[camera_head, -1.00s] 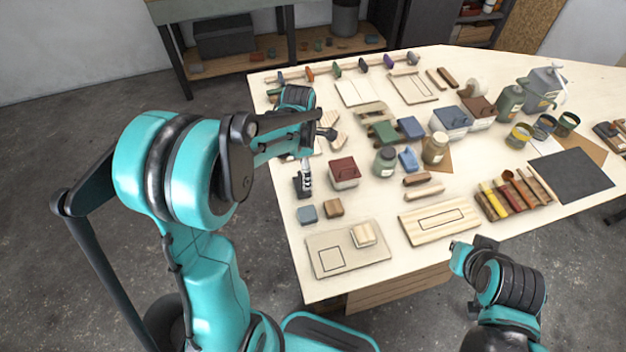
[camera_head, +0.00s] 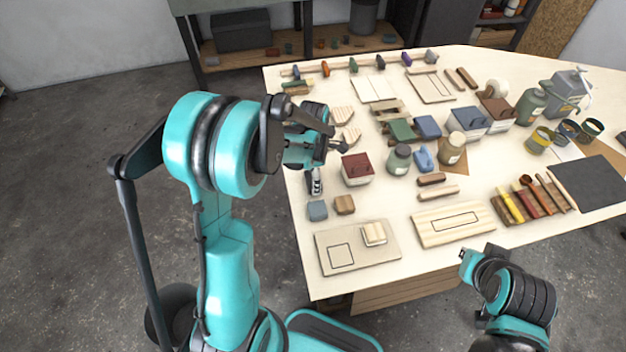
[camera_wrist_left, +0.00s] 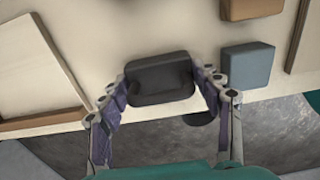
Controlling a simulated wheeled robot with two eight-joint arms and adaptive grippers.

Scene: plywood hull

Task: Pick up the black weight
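The black weight (camera_wrist_left: 160,78) is a dark block with a recessed face, near the table edge in the left wrist view. My left gripper (camera_wrist_left: 160,76) has one finger at each side of it; both fingertips appear to touch its sides, with no gap showing. In the head view my left gripper (camera_head: 315,176) points down at the weight near the table's left edge, beside the dark red box (camera_head: 357,169). I cannot tell whether the weight is clear of the tabletop. My right arm shows at the lower right of the head view; I cannot make out its gripper.
A blue-grey block (camera_head: 317,210) and a brown block (camera_head: 344,205) stand close in front of the weight. A board with a marked square (camera_head: 340,255) lies nearer the front edge. Jars and boxes crowd the table to the right.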

